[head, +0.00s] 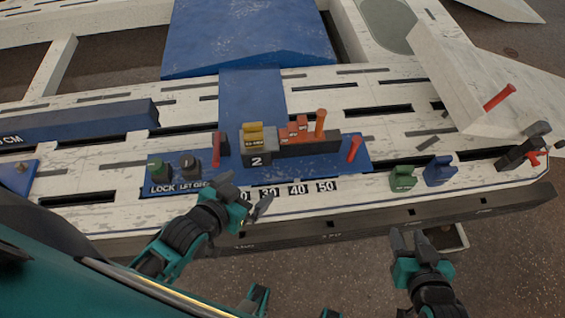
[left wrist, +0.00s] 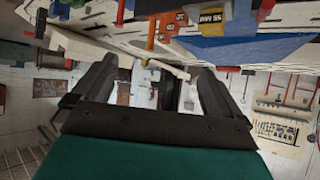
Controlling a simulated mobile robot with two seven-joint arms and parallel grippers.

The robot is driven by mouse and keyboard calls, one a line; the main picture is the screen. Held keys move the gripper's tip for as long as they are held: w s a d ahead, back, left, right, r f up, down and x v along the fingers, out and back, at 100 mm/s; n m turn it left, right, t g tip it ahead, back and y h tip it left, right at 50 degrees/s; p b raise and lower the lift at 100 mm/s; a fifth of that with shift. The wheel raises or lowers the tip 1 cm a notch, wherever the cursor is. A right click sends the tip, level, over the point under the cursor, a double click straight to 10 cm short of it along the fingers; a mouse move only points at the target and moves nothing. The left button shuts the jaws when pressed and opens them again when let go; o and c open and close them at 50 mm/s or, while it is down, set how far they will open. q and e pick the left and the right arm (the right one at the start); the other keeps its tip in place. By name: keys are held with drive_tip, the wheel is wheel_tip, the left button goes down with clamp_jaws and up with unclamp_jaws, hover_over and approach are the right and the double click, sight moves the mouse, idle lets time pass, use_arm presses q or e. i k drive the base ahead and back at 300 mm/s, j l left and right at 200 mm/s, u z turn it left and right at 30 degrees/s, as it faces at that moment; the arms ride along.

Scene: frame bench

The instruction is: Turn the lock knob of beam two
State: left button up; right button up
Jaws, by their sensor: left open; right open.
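The beam two station is a dark block marked 2 (head: 257,160) on a blue plate (head: 225,180). At the plate's left end a green knob (head: 158,168) stands above the label LOCK. A dark knob (head: 190,165) beside it stands above a partly covered label reading LET G. My left gripper (head: 244,194) is open and empty, in front of the plate and right of both knobs. In the left wrist view its spread fingers (left wrist: 155,85) have nothing held between them; I cannot make out the green knob there. My right gripper (head: 409,239) is open and empty, off the bench's front edge.
Red handles (head: 216,149) and (head: 354,149) and an orange lever (head: 320,123) stick up around the block. Green (head: 403,178) and blue (head: 440,170) clamps sit at the right. A blue beam (head: 80,122) lies at the left. A small open drawer (head: 455,238) shows near my right gripper.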

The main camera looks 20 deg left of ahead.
sight(155, 165)
drive_tip(key=u, duration=1.85)
drive_tip(key=j+u, duration=0.1)
drive_tip(key=j, duration=0.35)
